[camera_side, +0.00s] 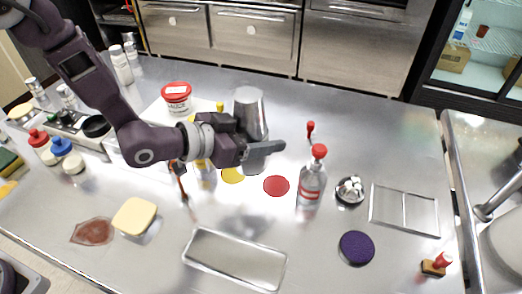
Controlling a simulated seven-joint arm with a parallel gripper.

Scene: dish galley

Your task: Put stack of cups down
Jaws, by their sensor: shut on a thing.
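A metal cup stack (249,102), grey and tapered with its narrower end up, shows just behind my gripper (258,146). My gripper is shut on the stack, with one dark finger across its lower right side. The fingers and wrist hide part of the lower stack, so I cannot count the cups or tell whether its bottom touches the counter. A flat yellow disc (232,176) and a flat red disc (276,186) lie on the counter in front of the gripper.
A clear bottle with a red cap (312,182) stands right of the red disc. A sauce tub (176,95) stands behind my wrist. An empty metal tray (232,260) lies in front. A purple disc (356,247) and divided tray (403,211) lie right. The back right counter is clear.

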